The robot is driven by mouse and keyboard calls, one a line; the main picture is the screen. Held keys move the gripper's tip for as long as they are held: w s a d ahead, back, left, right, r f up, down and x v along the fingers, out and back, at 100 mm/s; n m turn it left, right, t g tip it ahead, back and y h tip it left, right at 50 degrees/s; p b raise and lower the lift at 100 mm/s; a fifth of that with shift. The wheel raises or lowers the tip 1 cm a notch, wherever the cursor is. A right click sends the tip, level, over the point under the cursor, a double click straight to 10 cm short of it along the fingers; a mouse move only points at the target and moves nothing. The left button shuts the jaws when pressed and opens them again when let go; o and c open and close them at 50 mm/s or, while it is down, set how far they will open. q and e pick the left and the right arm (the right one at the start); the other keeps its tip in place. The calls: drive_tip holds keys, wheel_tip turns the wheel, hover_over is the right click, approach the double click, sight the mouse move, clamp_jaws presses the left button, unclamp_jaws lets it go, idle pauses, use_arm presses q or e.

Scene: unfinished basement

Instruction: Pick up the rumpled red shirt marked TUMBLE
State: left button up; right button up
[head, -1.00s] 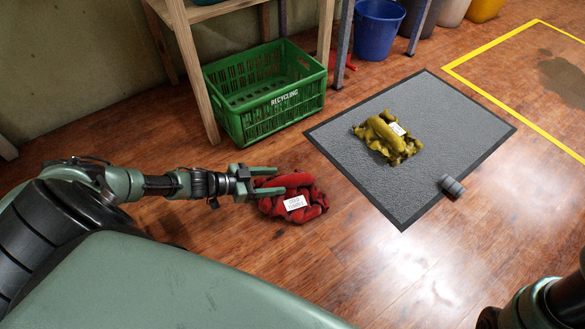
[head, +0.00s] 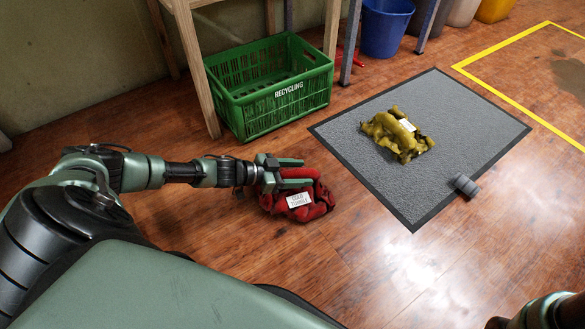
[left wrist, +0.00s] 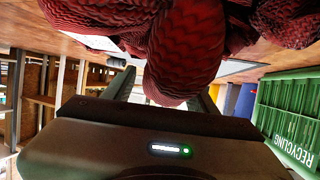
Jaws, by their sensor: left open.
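The rumpled red shirt (head: 318,205) lies in a heap on the wooden floor, with a white tag whose lower line seems to read TUMBLE. My left gripper (head: 303,173) is open, and its two fingers reach over the far part of the shirt in the head view. In the left wrist view the red cloth (left wrist: 185,50) fills the top, and one fold shows between the spread fingers of the gripper (left wrist: 165,92). Whether the fingers touch the cloth, I cannot tell. My right gripper is out of view.
A green RECYCLING crate (head: 275,98) stands behind the shirt, beside a wooden shelf leg (head: 193,70). To the right is a grey mat (head: 440,110) with a crumpled yellow cloth (head: 398,135). A small grey roll (head: 466,186) lies at the mat's edge. The floor in front is clear.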

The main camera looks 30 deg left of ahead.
use_arm(q)
clamp_jaws()
idle(1.4)
